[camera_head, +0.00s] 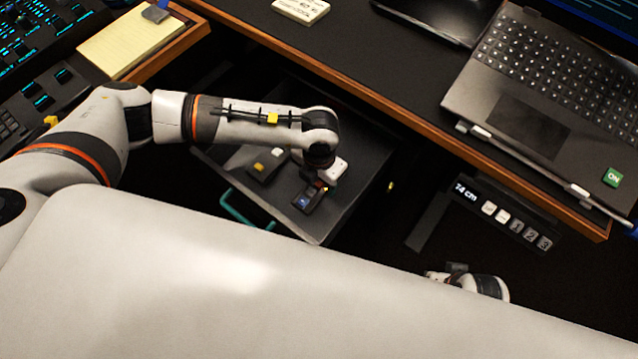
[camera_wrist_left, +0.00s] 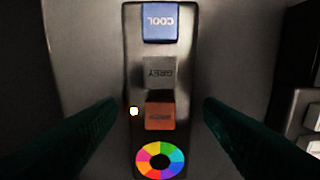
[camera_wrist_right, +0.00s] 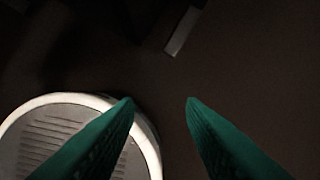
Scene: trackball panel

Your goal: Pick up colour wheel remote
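The colour wheel remote (camera_wrist_left: 160,90) fills the middle of the left wrist view. It is a dark bar with a blue COOL button, a grey GREY button, an orange button and a rainbow ring. In the head view the remote (camera_head: 304,201) lies in an open drawer (camera_head: 357,194), partly under my left wrist. My left gripper (camera_wrist_left: 160,108) is open, with one green finger on each side of the remote near the orange button; the fingers appear apart from it. My right gripper (camera_wrist_right: 160,102) is open and empty, low beside the desk.
A dark remote with yellow and white buttons (camera_head: 265,165) and a white device (camera_head: 334,170) lie near the colour wheel remote in the drawer. The drawer has a green handle (camera_head: 243,212). The desk edge (camera_head: 345,84) runs above it, with a laptop (camera_head: 540,100) on top.

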